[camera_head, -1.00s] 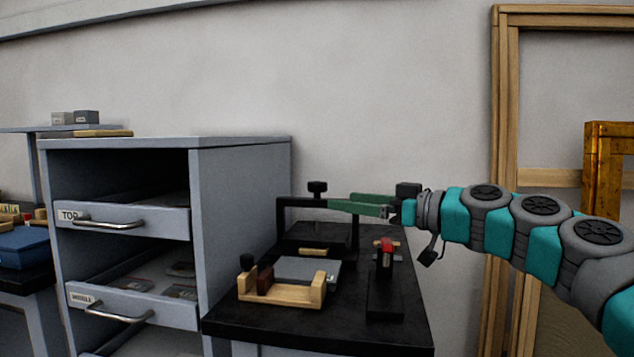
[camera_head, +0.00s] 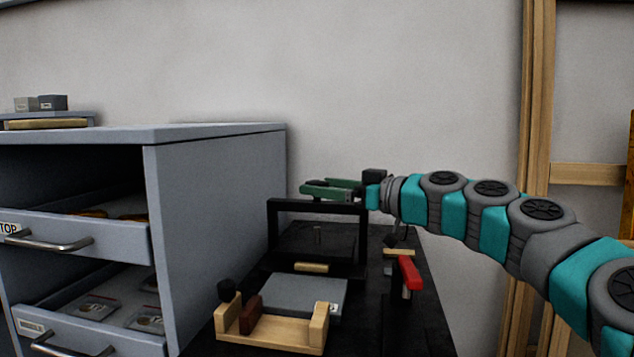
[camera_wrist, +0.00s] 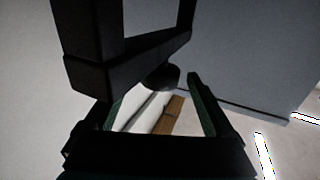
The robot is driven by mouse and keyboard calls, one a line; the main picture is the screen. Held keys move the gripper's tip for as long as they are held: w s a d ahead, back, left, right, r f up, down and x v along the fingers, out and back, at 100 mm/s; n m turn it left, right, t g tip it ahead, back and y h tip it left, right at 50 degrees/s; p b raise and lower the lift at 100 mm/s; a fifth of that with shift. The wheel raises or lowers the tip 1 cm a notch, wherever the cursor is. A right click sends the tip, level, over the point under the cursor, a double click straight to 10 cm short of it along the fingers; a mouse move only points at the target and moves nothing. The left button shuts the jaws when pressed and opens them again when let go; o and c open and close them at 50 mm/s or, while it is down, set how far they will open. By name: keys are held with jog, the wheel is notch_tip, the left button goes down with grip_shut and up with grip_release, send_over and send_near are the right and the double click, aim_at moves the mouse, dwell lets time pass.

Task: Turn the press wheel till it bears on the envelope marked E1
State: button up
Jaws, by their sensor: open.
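The black press frame (camera_head: 275,235) stands at the back of the dark bench, with a dark plate and thin upright spindle (camera_head: 317,236) inside it. My gripper (camera_head: 306,190) is open, its green fingers level with the top of the frame. The press wheel does not show clearly in the head view; the fingers cover its place. In the wrist view, a dark rounded piece (camera_wrist: 163,77) beside the frame lies near the open fingers; I cannot tell whether it is the wheel. A tan strip (camera_head: 311,267) lies at the press's front. No E1 mark is readable.
A grey cabinet (camera_head: 215,220) with partly open drawers stands left of the bench. A wooden holder (camera_head: 270,338) with a grey slab (camera_head: 300,293) sits in front of the press. A red-handled piece (camera_head: 409,273) stands to the right.

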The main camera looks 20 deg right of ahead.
jog(key=shift+x, duration=1.05)
jog(key=shift+d, duration=0.1)
jog(key=c, duration=1.4)
jog(key=shift+f, duration=0.15)
